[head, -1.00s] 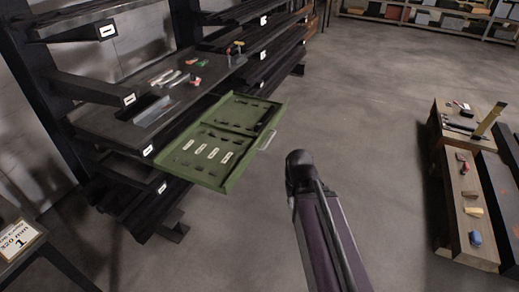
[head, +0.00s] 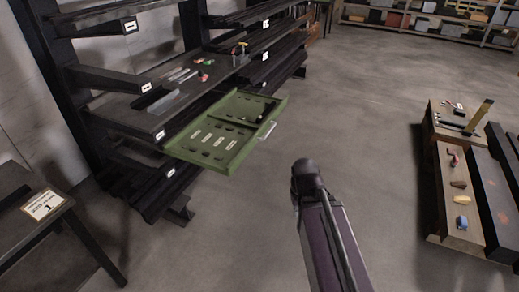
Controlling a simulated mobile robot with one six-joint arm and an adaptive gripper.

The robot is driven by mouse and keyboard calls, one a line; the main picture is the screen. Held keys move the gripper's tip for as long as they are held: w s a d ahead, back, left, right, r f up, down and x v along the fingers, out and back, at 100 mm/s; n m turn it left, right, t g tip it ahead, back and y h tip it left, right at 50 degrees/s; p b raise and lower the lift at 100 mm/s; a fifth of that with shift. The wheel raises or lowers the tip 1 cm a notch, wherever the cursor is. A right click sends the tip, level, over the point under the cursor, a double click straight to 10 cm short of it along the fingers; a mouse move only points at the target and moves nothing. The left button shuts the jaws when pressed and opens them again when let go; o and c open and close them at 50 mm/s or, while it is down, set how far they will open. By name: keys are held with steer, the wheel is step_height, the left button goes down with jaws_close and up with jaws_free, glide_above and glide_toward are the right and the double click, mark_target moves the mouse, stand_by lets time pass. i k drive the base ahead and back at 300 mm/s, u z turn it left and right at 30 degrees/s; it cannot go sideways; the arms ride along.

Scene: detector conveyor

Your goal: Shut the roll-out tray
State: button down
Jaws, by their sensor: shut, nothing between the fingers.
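The green roll-out tray (head: 180,152) sticks out from the black rack on the left, well open over the floor. A pale bar handle (head: 265,131) is on its front edge, at the right. The tray floor has dark cutouts, several pale strip labels and a dark item near the far right corner. My arm (head: 325,235) rises from the bottom of the view and stands apart from the tray, to the right of and below the handle in the picture. My gripper is not visible.
The black rack (head: 120,118) holds small tools on the shelf above the tray. A dark table with a number sign (head: 43,204) stands at the lower left. Wooden beams (head: 457,215) with small objects lie at the right. The floor between tray and beams is clear.

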mark_target(219, 139)
steer(key=k, duration=0.65)
steer(key=z, duration=0.65)
steer(key=i, duration=1.4)
steer(key=u, duration=0.3)
steer(key=i, duration=0.85)
steer(key=u, duration=0.55)
